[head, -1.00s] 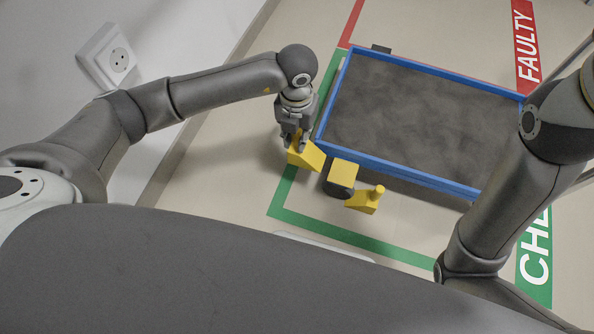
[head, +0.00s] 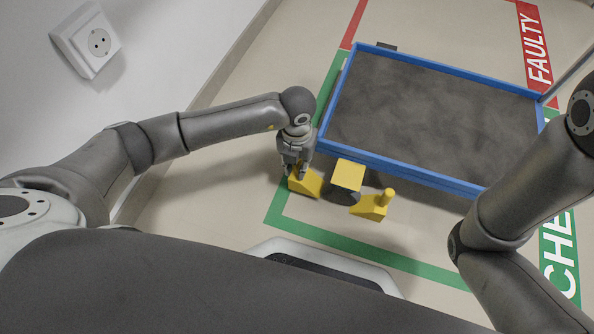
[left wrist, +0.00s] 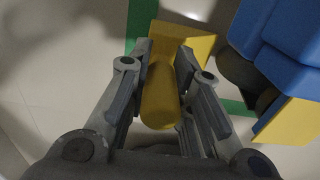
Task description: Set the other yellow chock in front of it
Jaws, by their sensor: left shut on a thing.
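A yellow chock (head: 308,185) with an upright handle is in my left gripper (head: 297,171). In the left wrist view the fingers (left wrist: 160,85) close around the handle of this chock (left wrist: 160,103). It is left of a trolley's dark wheel (head: 341,194), with a small gap in the head view. I cannot tell whether it touches the floor. The other yellow chock (head: 370,207) stands on the floor at the wheel's right side. The wheel sits under a yellow cover (head: 348,174). My right gripper is out of view.
The blue-rimmed trolley (head: 407,171) with a dark grey deck stands inside a green floor outline (head: 375,257). A red FAULTY sign (head: 535,45) is on the floor at the top right. A wall with a socket (head: 98,41) is at the left. Floor in front of the wheel is clear.

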